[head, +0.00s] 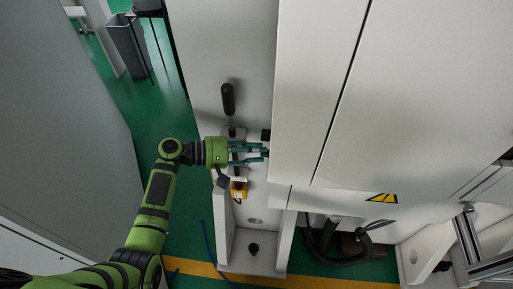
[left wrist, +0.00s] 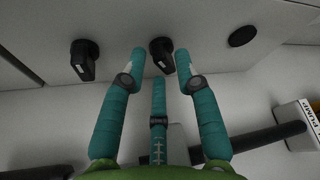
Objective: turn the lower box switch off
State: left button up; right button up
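Two black rotary switch knobs stand on a pale panel in the left wrist view: one at the left (left wrist: 85,60), one in the middle (left wrist: 162,54). I cannot tell for sure which is the lower box switch. My left gripper (head: 266,152) has its teal fingers spread, with the middle knob between the fingertips (left wrist: 160,60). I cannot tell whether they touch it. In the head view a black switch (head: 265,134) shows just above the fingers at the cabinet's left side; the other is hidden. My right gripper is not in view.
A round black button (left wrist: 242,36) sits right of the knobs. A black lever handle (head: 228,98) rises beside the gripper. A yellow box (head: 239,188) is just below it. The large white cabinet (head: 410,90) fills the right; dark hoses (head: 340,255) lie beneath it.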

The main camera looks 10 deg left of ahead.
pick_arm(q)
jog(key=shift+w+d+f, duration=0.1)
jog(key=shift+d, duration=0.25)
grip_shut()
jog(key=n+g+p, duration=0.1)
jog(key=p, duration=0.1)
jog(key=n+p, duration=0.2)
jog(key=shift+w+g+y, duration=0.15)
jog(key=shift+g+y, duration=0.25)
